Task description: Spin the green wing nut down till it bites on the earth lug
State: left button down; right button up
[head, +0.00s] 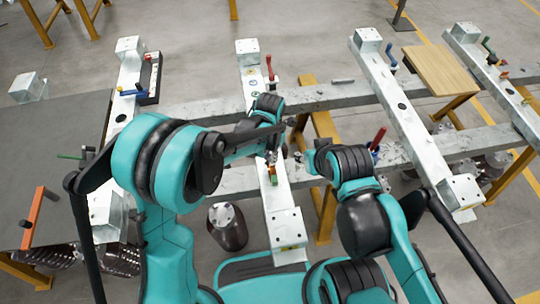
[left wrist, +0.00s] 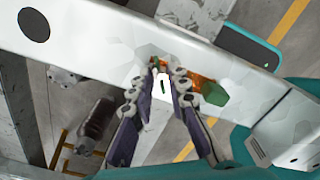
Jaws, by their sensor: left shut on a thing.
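My left gripper (left wrist: 166,68) has its fingertips close together over the pale steel beam (left wrist: 90,48), around a small green part that I take to be the green wing nut (left wrist: 155,63); the fingers hide most of it. Beside the tips lies an orange piece (left wrist: 203,84), likely the earth lug, with a green block (left wrist: 213,95) at its end. In the head view the orange and green piece (head: 272,176) shows on the middle beam, just below my left gripper (head: 271,156). Whether nut and lug touch cannot be told.
Beams with red and blue handles (head: 390,57) stand to the right. A dark table (head: 50,130) at left carries an orange bar (head: 39,217) and a green-handled tool (head: 72,156). A dark cylinder (head: 228,226) stands on the floor by the middle beam.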

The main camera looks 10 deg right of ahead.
pick_arm(q)
jog(key=m, duration=0.9)
jog(key=shift+m, duration=0.4)
jog(key=m, duration=1.3)
jog(key=shift+m, duration=0.3)
jog(key=m, duration=1.3)
jog(key=shift+m, duration=0.3)
jog(key=m, duration=1.3)
jog(key=shift+m, duration=0.3)
jog(key=m, duration=1.4)
jog(key=shift+w, duration=0.1)
